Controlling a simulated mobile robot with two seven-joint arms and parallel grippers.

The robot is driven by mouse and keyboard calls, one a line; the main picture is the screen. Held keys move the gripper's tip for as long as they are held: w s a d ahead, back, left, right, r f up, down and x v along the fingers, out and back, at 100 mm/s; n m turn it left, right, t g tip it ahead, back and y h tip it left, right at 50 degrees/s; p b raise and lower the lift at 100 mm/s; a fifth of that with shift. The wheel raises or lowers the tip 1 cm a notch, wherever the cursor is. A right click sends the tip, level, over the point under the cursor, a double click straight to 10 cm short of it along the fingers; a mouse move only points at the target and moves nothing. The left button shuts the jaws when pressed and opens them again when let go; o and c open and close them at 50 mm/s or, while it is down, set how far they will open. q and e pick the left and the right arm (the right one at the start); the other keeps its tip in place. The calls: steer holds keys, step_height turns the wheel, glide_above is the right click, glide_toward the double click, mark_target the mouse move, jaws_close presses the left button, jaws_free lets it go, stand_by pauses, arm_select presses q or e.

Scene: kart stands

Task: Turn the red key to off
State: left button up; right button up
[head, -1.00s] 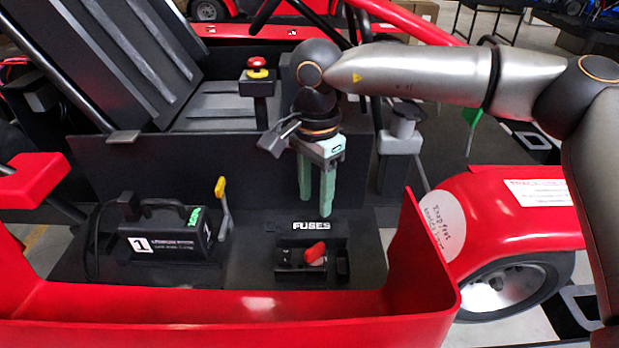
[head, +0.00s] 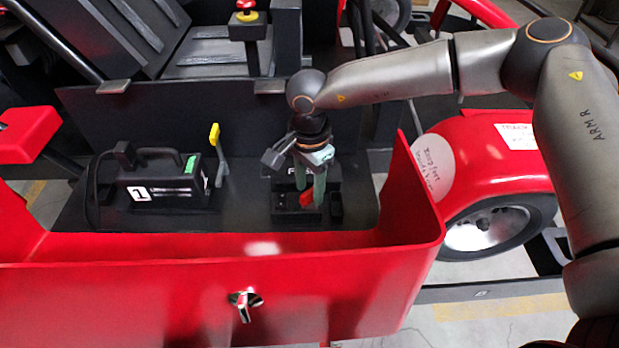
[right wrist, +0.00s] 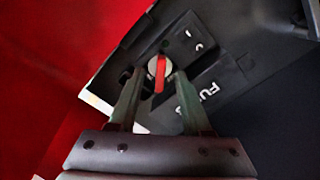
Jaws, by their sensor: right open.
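The red key (head: 307,196) stands on the black switch panel (head: 288,213) in the kart's side bay, partly hidden by a finger in the head view. In the right wrist view the red key (right wrist: 160,73) shows as a narrow upright bar on a pale round base. My right gripper (head: 310,190) is open and points down over the panel. In the right wrist view its two green fingers (right wrist: 158,88) stand on either side of the key, with gaps visible. I cannot tell whether they touch it. My left gripper is not in view.
A black battery box (head: 160,185) labelled 1 stands left of the panel, with a yellow-handled lever (head: 216,150) between them. The red bay wall (head: 200,270) rises in front. A red emergency button (head: 246,8) is above. A wheel (head: 490,225) is at the right.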

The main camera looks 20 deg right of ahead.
jaws_close()
stand_by(0.3)
stand_by(0.3)
steer(key=n, duration=0.6)
